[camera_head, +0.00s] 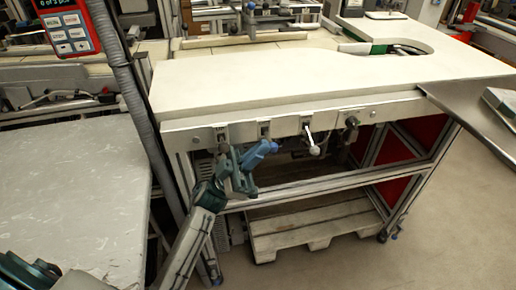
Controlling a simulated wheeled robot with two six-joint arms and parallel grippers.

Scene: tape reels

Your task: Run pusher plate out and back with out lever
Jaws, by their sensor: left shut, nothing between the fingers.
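A row of levers sits on the front rail (290,123) of a cream-topped machine table. More small fittings are on the left; labels are too small to read, so I cannot tell which is the out lever. My left gripper (256,158) is shut and empty, in front of the rail's left part, left of the white-knobbed lever and apart from it. The pusher plate cannot be made out. My right gripper is not in view.
The cream tabletop (300,75) is bare, with a curved cutout (395,48) at the back right. A grey post with a red control panel (68,25) stands at the left. A grey worktop (75,190) is front left. A wooden pallet (315,222) lies under the table.

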